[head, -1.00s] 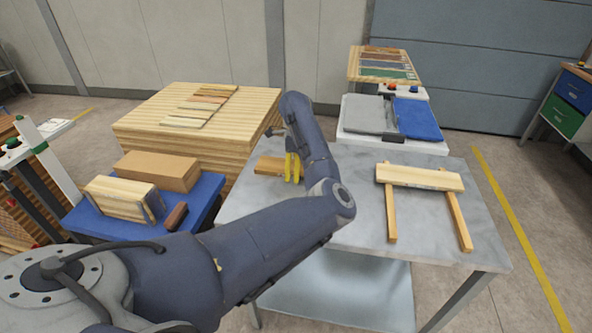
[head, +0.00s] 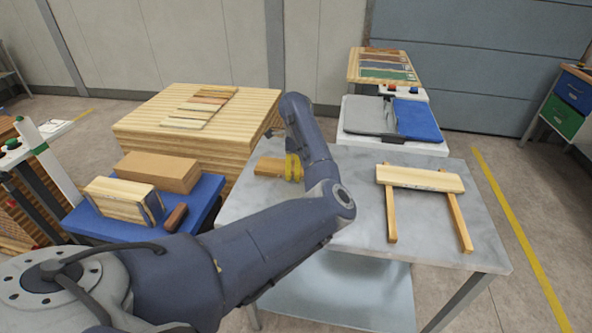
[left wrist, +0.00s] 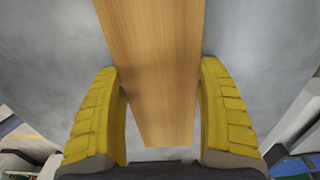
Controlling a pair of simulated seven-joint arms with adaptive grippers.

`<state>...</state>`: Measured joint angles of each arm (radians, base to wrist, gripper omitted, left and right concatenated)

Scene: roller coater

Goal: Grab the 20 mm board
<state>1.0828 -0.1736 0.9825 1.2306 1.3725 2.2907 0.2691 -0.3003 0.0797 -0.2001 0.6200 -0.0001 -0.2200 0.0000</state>
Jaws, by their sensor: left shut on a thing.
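A short brown wooden board (head: 269,166) lies at the left back part of the grey table. My left gripper (head: 293,167) is at its right end, low over the table, with its yellow fingers shut on the board. In the left wrist view, the board (left wrist: 152,35) runs from the top edge down between the two yellow fingers, and its near end shows between them. The board's thickness cannot be read from here. My right gripper is not in view.
On the right of the grey table (head: 350,236), a pale board (head: 420,178) rests across two wooden strips. A blue stand (head: 205,203) with wooden blocks is at left. A wood stack (head: 180,147) and a bench with grey and blue cloths (head: 418,118) stand behind.

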